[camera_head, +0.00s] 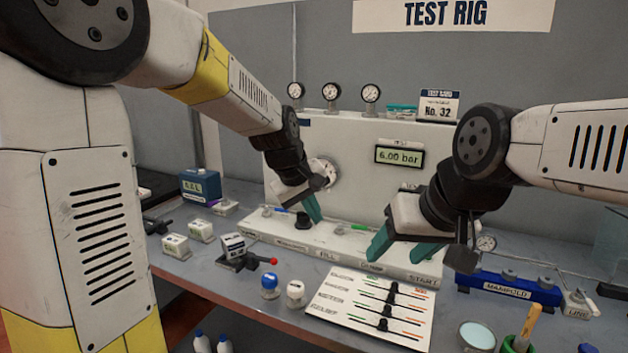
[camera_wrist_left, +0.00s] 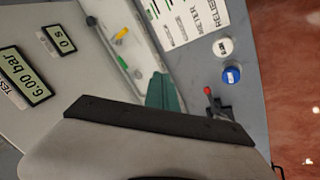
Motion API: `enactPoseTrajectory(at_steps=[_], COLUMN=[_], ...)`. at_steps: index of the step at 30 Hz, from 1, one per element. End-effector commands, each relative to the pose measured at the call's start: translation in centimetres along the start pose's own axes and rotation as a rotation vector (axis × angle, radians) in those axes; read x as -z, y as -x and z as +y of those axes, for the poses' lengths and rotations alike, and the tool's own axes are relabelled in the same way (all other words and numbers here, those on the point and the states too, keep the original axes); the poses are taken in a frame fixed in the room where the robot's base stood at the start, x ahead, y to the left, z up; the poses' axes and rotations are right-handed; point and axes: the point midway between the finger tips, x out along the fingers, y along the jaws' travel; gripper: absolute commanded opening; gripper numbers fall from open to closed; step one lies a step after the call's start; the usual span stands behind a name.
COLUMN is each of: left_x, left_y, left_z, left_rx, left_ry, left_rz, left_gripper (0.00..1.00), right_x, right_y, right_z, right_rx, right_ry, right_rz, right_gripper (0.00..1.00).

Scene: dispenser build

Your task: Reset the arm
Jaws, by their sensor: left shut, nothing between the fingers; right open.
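My left gripper (camera_head: 312,208) has teal fingers that are shut and empty. It hangs in front of the white test rig (camera_head: 350,150), above its lower ledge. In the left wrist view the teal fingertips (camera_wrist_left: 164,92) show past the dark edge of the gripper body. My right gripper (camera_head: 405,250) has its teal fingers spread wide and empty, above the right part of the ledge and the slider panel. Both arms reach over the bench. The right gripper hides part of the ledge and of the rig's front.
The rig display (camera_head: 399,156) reads 6.00 bar. A slider panel (camera_head: 345,300), a blue knob (camera_head: 269,282), a white knob (camera_head: 295,290) and a red-tipped lever (camera_head: 240,255) are on the bench. A blue manifold (camera_head: 507,288) and a green cup with a brush (camera_head: 518,343) stand at right.

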Motion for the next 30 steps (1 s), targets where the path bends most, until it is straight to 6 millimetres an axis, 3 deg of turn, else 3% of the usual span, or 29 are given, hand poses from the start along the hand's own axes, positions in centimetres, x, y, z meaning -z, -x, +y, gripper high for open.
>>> enactPoseTrajectory(at_steps=[1,6,12,19,30], left_x=[-0.2,-2.5,-6.7,-10.3,-11.0], left_y=[2.2,8.4,13.9,16.1,16.4], left_z=[-2.0,-7.5,-13.3,-17.3,-17.9], left_rx=[-0.023,-0.066,-0.035,0.058,0.08], left_ry=[-0.016,-0.146,-0.331,-0.47,-0.498], left_rz=[-0.007,0.004,0.08,0.143,0.151], left_gripper=[0.0,0.0,0.0,0.0,0.0], right_x=[0.0,0.0,0.0,0.0,0.0], right_y=[0.0,0.0,0.0,0.0,0.0], right_z=[0.0,0.0,0.0,0.0,0.0], right_rx=[0.0,0.0,0.0,0.0,0.0], right_ry=[0.0,0.0,0.0,0.0,0.0], right_rz=[0.0,0.0,0.0,0.0,0.0], right_gripper=[0.6,0.6,0.6,0.6,0.6])
